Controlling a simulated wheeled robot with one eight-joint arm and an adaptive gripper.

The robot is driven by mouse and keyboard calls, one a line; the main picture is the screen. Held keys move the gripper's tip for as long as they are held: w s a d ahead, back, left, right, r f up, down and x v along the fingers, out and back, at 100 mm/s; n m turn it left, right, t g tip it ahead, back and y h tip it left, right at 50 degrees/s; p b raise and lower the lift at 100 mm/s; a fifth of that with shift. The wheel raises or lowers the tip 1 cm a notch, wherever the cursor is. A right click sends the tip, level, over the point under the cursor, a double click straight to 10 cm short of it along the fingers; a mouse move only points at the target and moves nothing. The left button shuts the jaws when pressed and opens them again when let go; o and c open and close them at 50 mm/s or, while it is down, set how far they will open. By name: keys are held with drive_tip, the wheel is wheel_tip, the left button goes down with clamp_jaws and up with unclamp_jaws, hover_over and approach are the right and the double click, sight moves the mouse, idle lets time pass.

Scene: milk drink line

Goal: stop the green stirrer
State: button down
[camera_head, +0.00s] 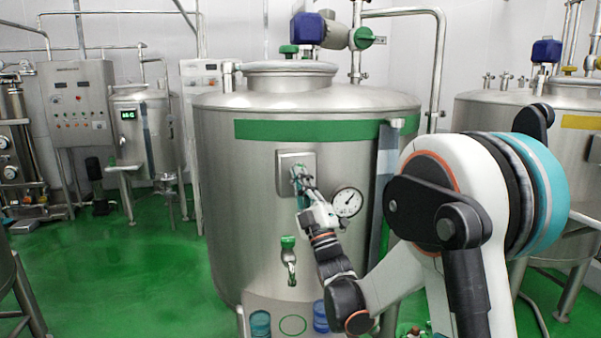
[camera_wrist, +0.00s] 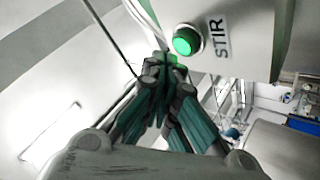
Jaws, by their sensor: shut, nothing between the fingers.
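The green-banded tank (camera_head: 265,225) stands in the middle of the head view, with a green stripe around its upper wall. A small grey box (camera_head: 285,172) is fixed to its front. In the wrist view the box (camera_wrist: 238,30) carries the label STIR and a round green button (camera_wrist: 187,40) that looks lit. My gripper (camera_head: 300,180) is at the front of the box, its fingers hiding part of it. In the wrist view my gripper (camera_wrist: 165,65) is shut and empty, its tips just below the button. I cannot tell whether they touch the box.
A round gauge (camera_head: 347,201) sits right beside my wrist, and a green-handled tap (camera_head: 289,258) is below. A tank with a yellow band (camera_head: 582,122) stands at the right. Green floor (camera_head: 130,265) is clear at the left.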

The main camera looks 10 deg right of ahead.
drive_tip(key=shift+w, duration=0.15)
drive_tip(key=shift+w, duration=0.3)
drive_tip(key=shift+w, duration=0.45)
idle(0.6)
drive_tip(key=shift+s, duration=0.95)
drive_tip(key=shift+s+b, duration=0.4)
drive_tip(key=shift+s, duration=2.6)
